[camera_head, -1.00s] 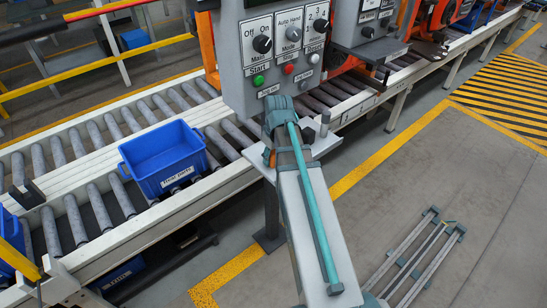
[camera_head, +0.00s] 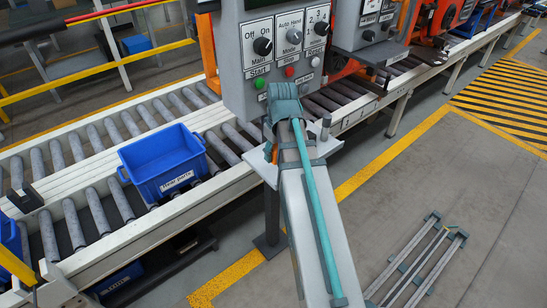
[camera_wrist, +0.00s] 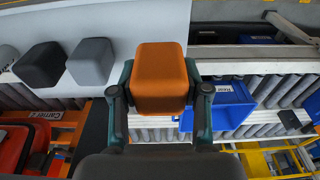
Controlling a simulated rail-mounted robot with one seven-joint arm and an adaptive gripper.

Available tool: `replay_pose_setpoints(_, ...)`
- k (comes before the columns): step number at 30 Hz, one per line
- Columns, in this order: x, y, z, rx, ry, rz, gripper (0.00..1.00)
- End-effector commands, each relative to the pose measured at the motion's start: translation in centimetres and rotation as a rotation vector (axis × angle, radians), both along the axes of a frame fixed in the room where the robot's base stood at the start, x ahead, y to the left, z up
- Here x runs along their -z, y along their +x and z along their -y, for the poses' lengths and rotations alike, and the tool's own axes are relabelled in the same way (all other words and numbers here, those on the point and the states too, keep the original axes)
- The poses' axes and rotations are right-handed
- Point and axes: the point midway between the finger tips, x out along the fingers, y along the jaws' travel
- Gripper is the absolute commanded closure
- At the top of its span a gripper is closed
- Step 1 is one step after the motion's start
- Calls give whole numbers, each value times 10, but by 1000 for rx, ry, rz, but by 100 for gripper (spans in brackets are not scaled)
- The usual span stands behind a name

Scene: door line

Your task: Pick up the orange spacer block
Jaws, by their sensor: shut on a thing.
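The orange spacer block (camera_wrist: 160,80) fills the middle of the wrist view. My gripper (camera_wrist: 160,88) is shut on it, with one dark green finger against each side. In the head view my arm hides the gripper; a small orange patch shows beside the wrist, and I cannot tell whether it is the block. The pale grey stand top (camera_head: 322,148) lies below the wrist. I cannot tell how far the block is above it.
A black block (camera_wrist: 38,64) and a grey block (camera_wrist: 90,62) sit on the pale surface, left of the orange one. A blue bin (camera_head: 150,188) stands on the roller conveyor. A control panel (camera_head: 250,85) rises close behind my wrist.

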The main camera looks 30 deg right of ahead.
Motion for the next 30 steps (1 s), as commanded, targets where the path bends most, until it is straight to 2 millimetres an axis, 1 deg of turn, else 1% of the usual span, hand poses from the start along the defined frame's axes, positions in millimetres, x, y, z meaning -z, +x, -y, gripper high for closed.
replay_pose_setpoints(1,-7,-9,-3,0,-1,4,90)
replay_pose_setpoints(5,-30,-27,-8,0,-1,5,90)
replay_pose_setpoints(6,-32,-39,-11,0,-1,4,90)
replay_pose_setpoints(9,-42,-59,-17,0,-1,4,90)
replay_pose_setpoints(12,-50,-76,-22,0,-1,3,90)
replay_pose_setpoints(16,-58,-93,-27,1,0,2,90)
replay_pose_setpoints(21,-66,-105,-30,1,0,1,90)
replay_pose_setpoints(23,-67,-106,-31,0,0,1,90)
replay_pose_setpoints(26,-68,-104,-34,0,0,0,90)
replay_pose_setpoints(30,-67,-91,-41,-2,0,-2,90)
